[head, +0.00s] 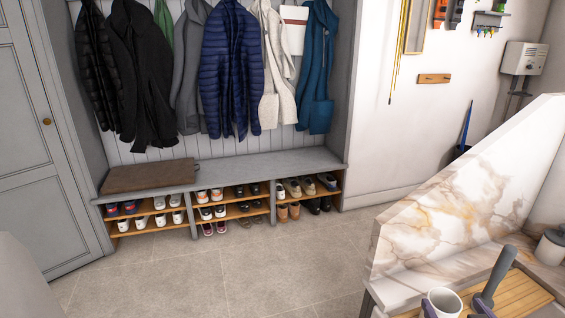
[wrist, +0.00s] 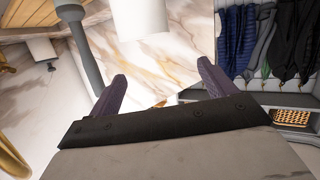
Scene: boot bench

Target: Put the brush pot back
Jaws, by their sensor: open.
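A white cup-like pot (head: 445,302), which looks like the brush pot, stands at the bottom right of the head view by a slatted wooden board (head: 520,295). In the wrist view, which is upside down, a white cylinder (wrist: 140,18), seemingly the same pot, shows at the top. My gripper (wrist: 162,72) is open with its purple fingers apart and nothing between the tips. In the head view, purple finger parts (head: 484,304) show at either side of the pot. I cannot tell how far the fingers are from it. A grey long-handled tool (head: 495,278) stands right beside the pot.
The grey tool's handle (wrist: 85,50) is close to the left finger in the wrist view. A marble splashback (head: 460,200) rises behind the counter. A shoe bench (head: 240,170) with coats above stands across open floor.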

